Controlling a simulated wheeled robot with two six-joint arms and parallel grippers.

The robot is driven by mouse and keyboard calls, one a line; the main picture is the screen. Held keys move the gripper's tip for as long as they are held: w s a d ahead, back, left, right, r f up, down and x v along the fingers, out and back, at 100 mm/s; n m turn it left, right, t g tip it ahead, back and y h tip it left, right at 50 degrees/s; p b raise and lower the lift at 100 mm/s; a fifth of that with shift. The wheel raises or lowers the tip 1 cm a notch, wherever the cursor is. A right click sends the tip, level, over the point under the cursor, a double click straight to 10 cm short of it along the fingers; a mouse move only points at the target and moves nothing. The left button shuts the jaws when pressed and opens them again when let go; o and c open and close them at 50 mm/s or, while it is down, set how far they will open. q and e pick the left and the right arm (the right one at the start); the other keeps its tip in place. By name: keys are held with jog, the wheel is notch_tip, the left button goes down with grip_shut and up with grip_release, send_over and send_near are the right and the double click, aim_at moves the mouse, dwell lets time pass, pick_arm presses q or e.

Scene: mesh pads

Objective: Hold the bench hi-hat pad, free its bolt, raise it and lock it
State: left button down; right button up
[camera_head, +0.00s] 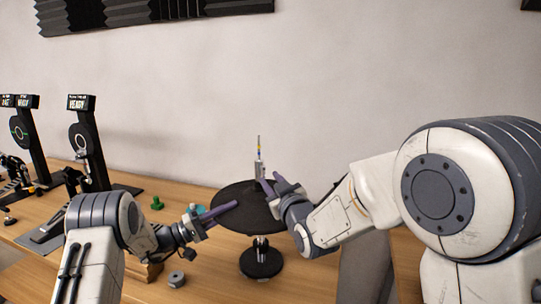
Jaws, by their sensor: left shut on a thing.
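The hi-hat pad (240,190) is a dark round disc on a short stand with a black round base (262,264), on the wooden bench. A thin rod (259,147) with a silver fitting, perhaps the bolt, rises above the pad's middle. My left gripper (225,207), with purple fingers, is shut on the pad's left edge; its fingers lie across the disc. My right gripper (270,181) is above the right part of the pad, just right of the silver fitting. Its two purple fingertips show apart, with nothing visible between them. Its wrist hides the pad's right edge.
Two black pedal stands with small lit displays (81,102) stand at the left of the bench (125,210). A green knob (157,203) and a teal piece (200,210) lie behind my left arm. A grey nut (176,279) lies near the front.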

aim_at(264, 173)
jog(key=m, duration=0.2)
jog(key=shift+m, duration=0.4)
jog(key=shift+w+a+m, duration=0.1)
jog(key=shift+w+m, duration=0.2)
jog(key=shift+m, duration=0.2)
jog(key=shift+x, duration=1.75)
grip_shut()
